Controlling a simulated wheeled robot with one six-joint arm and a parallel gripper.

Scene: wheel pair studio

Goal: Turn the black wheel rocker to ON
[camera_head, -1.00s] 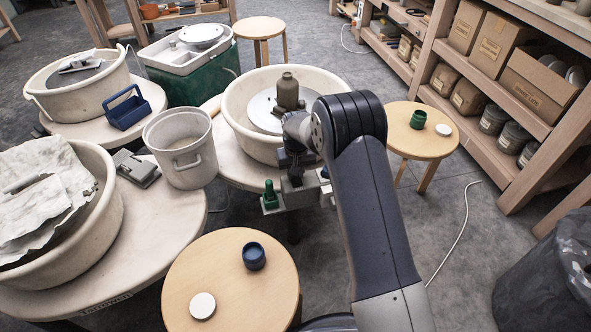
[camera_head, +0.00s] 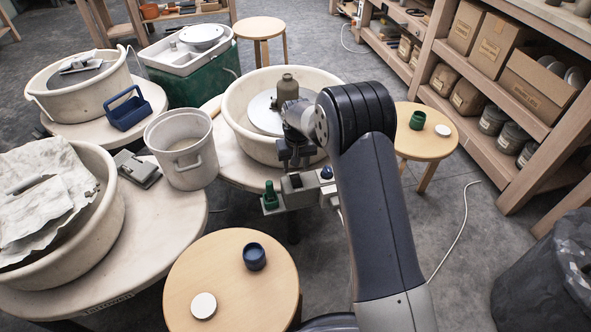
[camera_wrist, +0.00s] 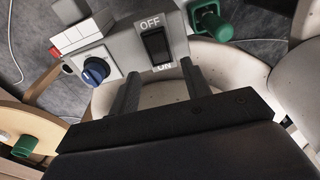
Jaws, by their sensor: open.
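The black wheel rocker (camera_wrist: 156,46) sits upright in a light frame on the grey control box in the wrist view, with OFF printed above it and ON below. I cannot tell which end is pressed in. In the head view the box (camera_head: 301,197) hangs at the front of the middle wheel. My gripper (camera_wrist: 160,70) is open and empty. Its two fingers stand apart below and to either side of the rocker, and the right one partly covers the area by the ON label. In the head view my gripper (camera_head: 293,160) is just above the box.
A blue knob (camera_wrist: 96,70) is left of the rocker, and a green handle (camera_wrist: 212,20) is right of it. A round stool (camera_head: 190,265) stands in front, another (camera_head: 425,145) to the right.

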